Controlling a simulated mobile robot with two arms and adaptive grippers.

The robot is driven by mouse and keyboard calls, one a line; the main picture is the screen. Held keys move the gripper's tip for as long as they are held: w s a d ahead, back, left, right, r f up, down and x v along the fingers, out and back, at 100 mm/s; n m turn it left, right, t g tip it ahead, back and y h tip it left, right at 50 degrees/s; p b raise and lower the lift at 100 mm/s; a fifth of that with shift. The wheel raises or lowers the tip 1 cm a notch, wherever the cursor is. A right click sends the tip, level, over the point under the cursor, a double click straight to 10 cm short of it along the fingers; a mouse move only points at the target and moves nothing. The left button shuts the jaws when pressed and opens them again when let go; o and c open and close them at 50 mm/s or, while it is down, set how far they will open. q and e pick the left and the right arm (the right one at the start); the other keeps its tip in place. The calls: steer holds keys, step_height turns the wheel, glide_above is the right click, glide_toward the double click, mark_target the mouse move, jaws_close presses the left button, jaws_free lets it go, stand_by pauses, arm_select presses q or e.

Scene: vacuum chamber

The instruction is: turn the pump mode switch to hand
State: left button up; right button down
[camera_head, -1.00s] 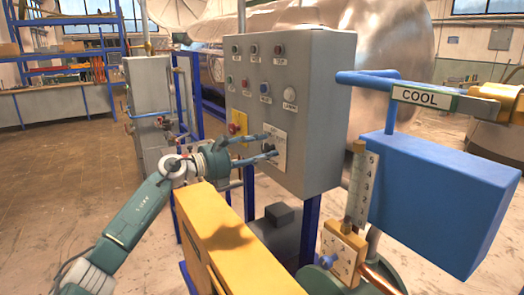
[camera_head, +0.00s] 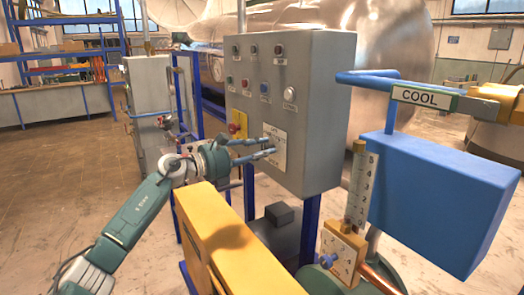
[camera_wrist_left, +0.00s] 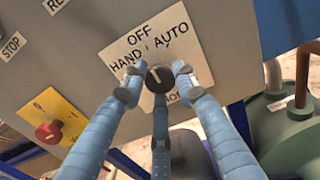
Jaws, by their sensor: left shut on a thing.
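The pump mode switch is a round black knob (camera_wrist_left: 158,78) with a pale mark, on a white plate (camera_wrist_left: 125,45) lettered OFF, HAND and AUTO. I cannot tell for sure which word the mark points at. In the head view the plate (camera_head: 275,139) is low on the front of the grey control box. In the head view the fingers hide the knob. My right gripper is not in view.
The grey control box (camera_head: 310,95) carries several buttons and lamps. A yellow block (camera_head: 225,245) stands below my left arm. A blue box (camera_head: 445,195) and a COOL sign (camera_head: 425,98) are right.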

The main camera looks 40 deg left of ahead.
arm_select(q)
steer(key=shift+d+f+n, duration=0.1)
steer(key=shift+f+n, duration=0.2)
steer(key=shift+n, duration=0.2)
steer(key=n+p, duration=0.3)
steer(key=n, duration=0.4)
steer(key=shift+d+f, duration=0.1)
steer(key=shift+f+n+p, duration=0.1)
steer(key=shift+n+p, duration=0.2)
steer(key=shift+n, duration=0.1)
steer(key=o, duration=1.1)
steer(key=shift+o, duration=0.2)
steer(key=shift+r, duration=0.2)
steer(key=shift+s+r, duration=0.1)
